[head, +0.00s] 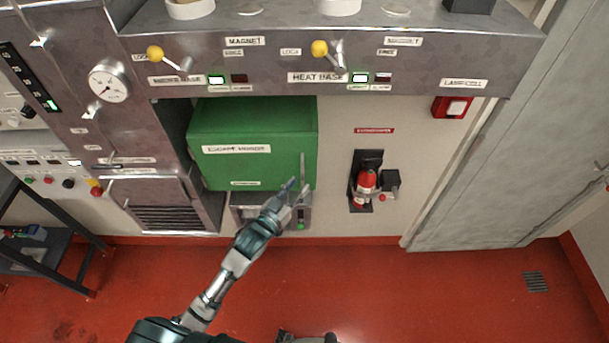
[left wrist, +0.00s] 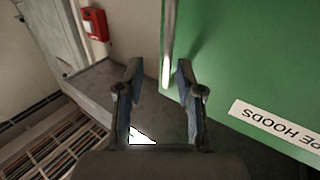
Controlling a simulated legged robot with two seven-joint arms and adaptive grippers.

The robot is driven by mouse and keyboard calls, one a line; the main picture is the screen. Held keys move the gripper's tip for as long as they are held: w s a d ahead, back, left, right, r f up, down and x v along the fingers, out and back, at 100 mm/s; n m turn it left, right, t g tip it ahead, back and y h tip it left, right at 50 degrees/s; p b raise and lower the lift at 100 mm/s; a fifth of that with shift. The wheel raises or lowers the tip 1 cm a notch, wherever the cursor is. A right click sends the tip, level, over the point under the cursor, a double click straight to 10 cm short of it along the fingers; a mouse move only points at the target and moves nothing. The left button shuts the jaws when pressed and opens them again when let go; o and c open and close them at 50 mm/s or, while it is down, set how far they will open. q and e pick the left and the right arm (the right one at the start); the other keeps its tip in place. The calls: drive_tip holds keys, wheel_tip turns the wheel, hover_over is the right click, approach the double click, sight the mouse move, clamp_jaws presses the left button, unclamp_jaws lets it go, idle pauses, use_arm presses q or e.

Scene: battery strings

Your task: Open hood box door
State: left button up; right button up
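The green hood box (head: 253,130) hangs on the wall under the steel panel, and its door looks shut. An upright pale handle (head: 303,168) is at the door's right edge. The left wrist view shows the green door (left wrist: 245,55), its label upside down, and the handle (left wrist: 168,45). My left gripper (head: 293,186) is at the lower right of the door, close to the handle. In the left wrist view the fingers (left wrist: 159,68) are open, with the handle lined up between the tips; I cannot tell whether they touch it. My right gripper is not in view.
The steel panel (head: 430,68) with yellow-knobbed levers juts out above the box. A grey steel unit (head: 268,212) sits below it. A red extinguisher (head: 366,185) hangs to the right, beside a grey door (head: 490,150). A dark rack (head: 75,255) stands at left. The red floor is mostly clear.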

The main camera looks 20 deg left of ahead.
sight(302, 178)
use_arm(q)
drive_tip(key=x, duration=0.4)
drive_tip(key=shift+w+a, duration=0.1)
drive_tip(key=shift+a, duration=0.1)
drive_tip(key=shift+w+a+f, duration=0.1)
drive_tip(key=shift+w+a, duration=0.1)
drive_tip(key=shift+w, duration=0.05)
drive_tip(key=shift+w+a+f, duration=0.1)
drive_tip(key=shift+a, duration=0.3)
drive_tip(key=shift+d, duration=0.65)
clamp_jaws()
drive_tip(key=shift+a, duration=0.15)
